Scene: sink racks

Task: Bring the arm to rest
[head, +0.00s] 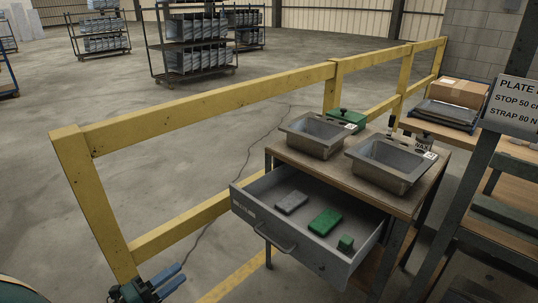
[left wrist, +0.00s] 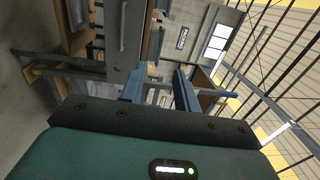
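My left gripper (head: 180,272) is low in the head view, left of the workbench and near the base of the yellow railing. Its two blue fingers stand apart with nothing between them. In the left wrist view the fingers (left wrist: 160,78) are also spread and empty, with the teal gripper body below. The gripper is clear of the open drawer (head: 285,237) and touches nothing that I can see. My right gripper is in neither view.
The drawer holds a grey block (head: 291,202), a green block (head: 325,221) and a small green piece (head: 345,243). Two metal sinks (head: 316,136) sit on the bench. A yellow railing (head: 215,103) runs behind. A sign (head: 516,107) stands right.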

